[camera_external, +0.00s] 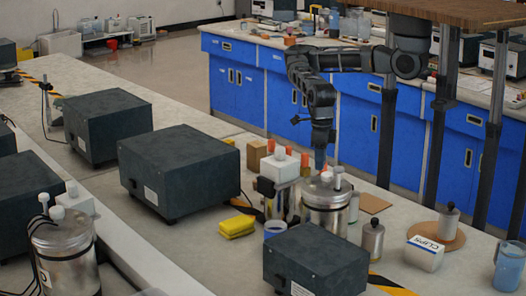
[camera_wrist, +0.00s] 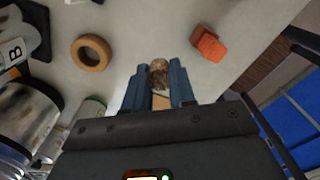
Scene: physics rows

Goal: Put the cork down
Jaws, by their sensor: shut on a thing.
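My gripper (camera_wrist: 159,82) is shut on the cork (camera_wrist: 158,70), a small mottled brown piece between the two blue fingertips in the wrist view. In the external view my gripper (camera_external: 320,162) points down over the crowded bench (camera_external: 190,240), just behind a metal can with white knobs (camera_external: 326,200). The cork cannot be made out there. In the wrist view the pale bench top (camera_wrist: 140,25) lies beyond the cork; I cannot tell whether the cork touches it.
A tan ring (camera_wrist: 91,52) lies left of the cork and an orange-red block (camera_wrist: 208,43) right of it. Metal cans (camera_wrist: 22,118) stand at the wrist view's left. Bare bench shows between ring and block. Dark boxes (camera_external: 180,168) and a yellow sponge (camera_external: 237,227) stand nearby.

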